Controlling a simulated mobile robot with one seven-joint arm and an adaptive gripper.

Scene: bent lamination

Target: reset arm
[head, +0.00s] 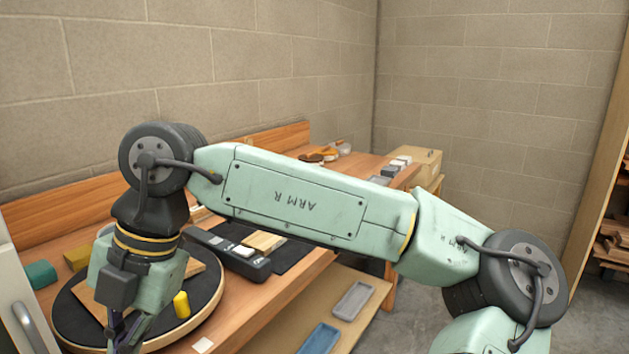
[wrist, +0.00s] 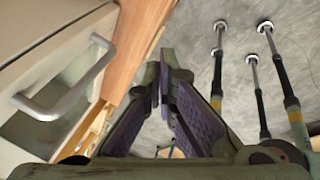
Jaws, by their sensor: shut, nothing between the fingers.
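My gripper (wrist: 160,85) shows in the wrist view with its two dark, purple-padded fingers closed together and nothing between them. In the head view my gripper (head: 122,335) hangs at the lower left, pointing down, partly cut off by the picture's lower edge. It is near the left part of a round dark turntable (head: 70,322) on the wooden bench. My arm stretches across the middle of the head view from the lower right. It hides part of the bench.
A yellow cylinder (head: 182,305) stands on the turntable close to my gripper. A cabinet with a metal handle (wrist: 75,95) is left in the wrist view. Grey and blue trays (head: 353,301) lie on the lower shelf.

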